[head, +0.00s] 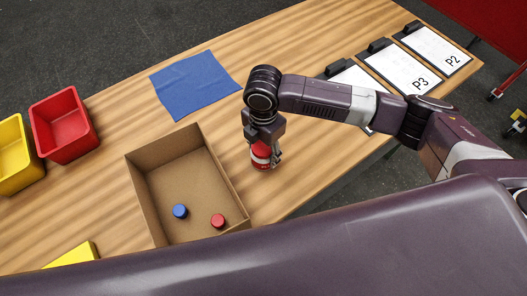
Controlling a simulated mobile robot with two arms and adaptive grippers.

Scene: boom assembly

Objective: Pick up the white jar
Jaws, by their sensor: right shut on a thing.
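My right gripper (264,143) points down just right of the cardboard box and is shut on a small jar (261,155). The jar looks red with a white band, and its upper part is hidden by the fingers. I cannot tell whether it touches the table. No other white jar shows. My left gripper is not in view.
The open cardboard box (157,196) holds a blue-topped piece (180,211) and a red-topped piece (218,220). A red bin (62,125), a yellow bin (12,150) and a blue cloth (195,85) are on the wooden table (105,210). Clipboards (400,68) lie at the far right.

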